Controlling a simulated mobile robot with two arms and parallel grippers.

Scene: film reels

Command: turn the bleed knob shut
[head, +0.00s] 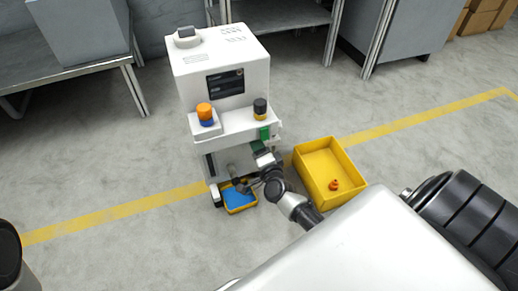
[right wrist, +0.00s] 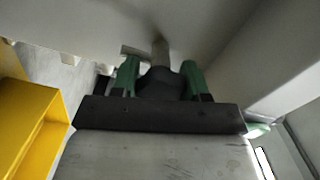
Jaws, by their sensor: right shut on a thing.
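My right gripper (head: 259,149) reaches in under the front shelf of the white machine (head: 190,85). In the right wrist view its green fingers (right wrist: 160,78) are shut on a dark knob (right wrist: 158,84), one on each side. The knob sits on a pale metal stem that runs to a light panel. In the head view the knob is hidden by the shelf and the gripper. Its turned position cannot be told. My left gripper is not in view.
A yellow bin (head: 312,193) with a small orange piece (head: 334,184) stands right of the machine. A blue-lined yellow tray (head: 240,208) lies at its foot. Orange-and-blue (head: 204,114) and black-and-yellow (head: 260,108) items stand on the shelf.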

